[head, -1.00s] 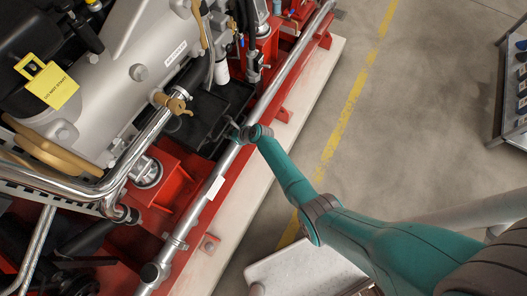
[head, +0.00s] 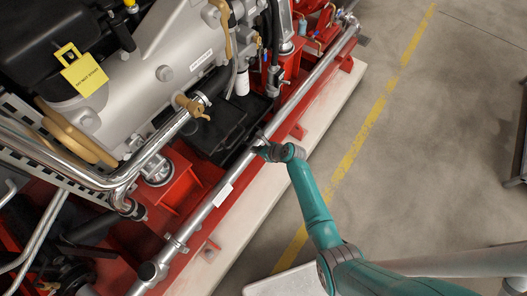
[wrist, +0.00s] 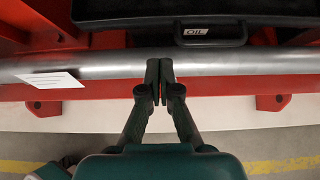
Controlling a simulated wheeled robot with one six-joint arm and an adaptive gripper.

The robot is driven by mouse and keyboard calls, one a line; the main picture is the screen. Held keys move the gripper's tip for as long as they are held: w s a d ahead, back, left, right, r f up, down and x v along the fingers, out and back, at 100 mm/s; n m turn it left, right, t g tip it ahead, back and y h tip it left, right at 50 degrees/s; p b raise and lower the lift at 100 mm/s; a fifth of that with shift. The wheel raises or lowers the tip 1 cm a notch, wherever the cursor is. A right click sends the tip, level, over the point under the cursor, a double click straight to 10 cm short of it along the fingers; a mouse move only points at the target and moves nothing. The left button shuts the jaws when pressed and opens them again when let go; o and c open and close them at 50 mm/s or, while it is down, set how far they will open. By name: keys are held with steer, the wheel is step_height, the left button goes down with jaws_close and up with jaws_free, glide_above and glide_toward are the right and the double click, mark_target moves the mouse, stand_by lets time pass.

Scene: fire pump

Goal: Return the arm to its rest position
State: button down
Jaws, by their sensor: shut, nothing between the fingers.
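My arm (head: 316,205) is teal and reaches from the lower right up to the pump skid in the head view. My gripper (head: 262,146) is at its end, over the long silver pipe (head: 214,199). In the wrist view my gripper (wrist: 160,82) is shut, its two fingers together and empty. The fingertips overlap the silver pipe (wrist: 105,68) in that view; I cannot tell whether they touch it.
The red skid frame (head: 185,190) and grey engine (head: 165,60) fill the left. A black box (wrist: 160,20) labelled OIL lies beyond the pipe. A yellow tag (head: 84,70) hangs on the engine. Open floor (head: 440,150) with a yellow line (head: 372,110) lies right.

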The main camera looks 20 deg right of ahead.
steer(key=shift+v, duration=2.4)
steer(key=s+d+r+n+t+h, duration=0.15)
steer(key=s+n, duration=0.45)
steer(key=s, duration=0.7)
steer(key=s+d+r+n+t+h, duration=0.1)
steer(key=s+r+n+t+h, duration=0.15)
steer(key=s+n, duration=0.7)
steer(key=s+r+n+t, duration=0.1)
steer(key=s+r+n, duration=0.5)
steer(key=s+r, duration=0.4)
steer(key=s+r+n+t+h, duration=0.1)
steer(key=s+r+n+t, duration=0.1)
steer(key=s+r+n, duration=0.5)
steer(key=s+r, duration=0.4)
steer(key=r, duration=0.6)
steer(key=shift+d+r+h, duration=0.15)
steer(key=shift+d+h, duration=0.1)
steer(key=shift+h, duration=0.05)
steer(key=shift+s, duration=0.15)
